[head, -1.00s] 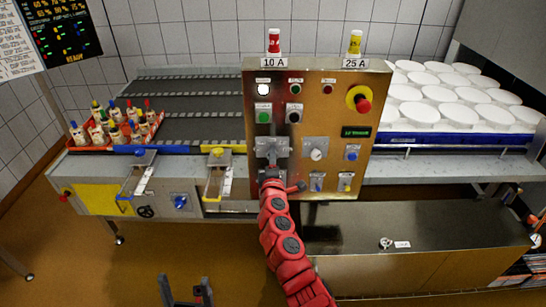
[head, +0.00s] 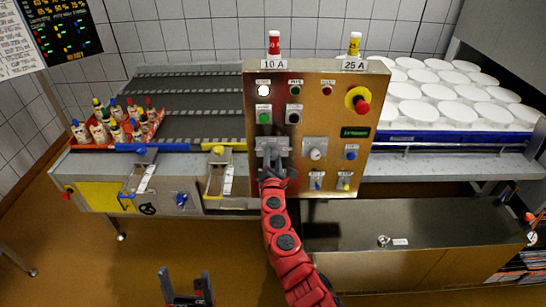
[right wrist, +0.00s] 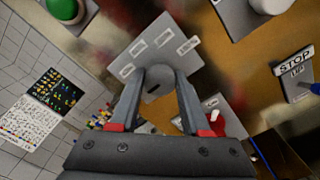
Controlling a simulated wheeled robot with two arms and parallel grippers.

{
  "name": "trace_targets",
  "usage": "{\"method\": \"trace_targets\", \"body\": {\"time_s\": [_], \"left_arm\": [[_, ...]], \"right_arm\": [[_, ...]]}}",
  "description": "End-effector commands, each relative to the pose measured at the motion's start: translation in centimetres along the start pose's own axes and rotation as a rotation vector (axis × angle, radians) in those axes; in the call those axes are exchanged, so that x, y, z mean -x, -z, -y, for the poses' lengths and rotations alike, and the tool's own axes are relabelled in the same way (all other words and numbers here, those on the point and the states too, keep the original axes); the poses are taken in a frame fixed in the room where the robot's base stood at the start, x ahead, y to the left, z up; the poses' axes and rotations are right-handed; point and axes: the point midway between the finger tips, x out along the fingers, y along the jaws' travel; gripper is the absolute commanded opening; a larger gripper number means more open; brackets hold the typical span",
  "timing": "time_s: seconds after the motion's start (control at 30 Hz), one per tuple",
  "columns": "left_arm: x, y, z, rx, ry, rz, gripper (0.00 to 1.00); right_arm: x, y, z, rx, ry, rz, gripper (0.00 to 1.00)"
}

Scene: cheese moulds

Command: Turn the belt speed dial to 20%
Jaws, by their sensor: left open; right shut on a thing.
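The control panel (head: 325,105) stands upright in the middle of the head view. My right gripper (head: 272,160) is at its lower left, in front of a grey plate (head: 265,143). In the right wrist view the gripper (right wrist: 160,92) is shut on a round grey dial (right wrist: 158,77), one finger on each side. The dial sits on that labelled plate (right wrist: 133,52); its labels are too blurred to read. In the head view the gripper hides most of the dial. My left gripper (head: 187,277) is open and empty at the bottom, away from the panel.
Beside the dial are a white knob (head: 316,154), a blue knob (head: 351,153) and small blue and yellow switches below. Green and black buttons sit above, and a red emergency stop (head: 362,105) at the right. A green display (head: 355,132) is too small to read.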

Motion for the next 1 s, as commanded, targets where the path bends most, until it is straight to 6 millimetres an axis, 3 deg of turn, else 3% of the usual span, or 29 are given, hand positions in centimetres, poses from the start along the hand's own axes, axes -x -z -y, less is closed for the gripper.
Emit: {"method": "trace_targets", "body": {"time_s": [0.53,0.57,0.7,1.0], "left_arm": [[-0.05,0.01,0.00,0.000,0.000,0.000,0.79],[-0.06,0.01,0.00,0.000,0.000,0.000,0.79],[-0.05,0.00,0.00,0.000,0.000,0.000,0.79],[-0.09,0.01,0.00,0.000,0.000,0.000,0.79]], "right_arm": [[0.05,0.19,0.12,0.027,0.001,-0.003,0.00],[0.05,0.19,0.13,0.027,0.001,-0.003,0.48],[0.03,0.14,0.09,0.027,0.001,-0.002,0.74],[0.04,0.05,0.04,0.026,0.000,-0.001,0.76]]}}
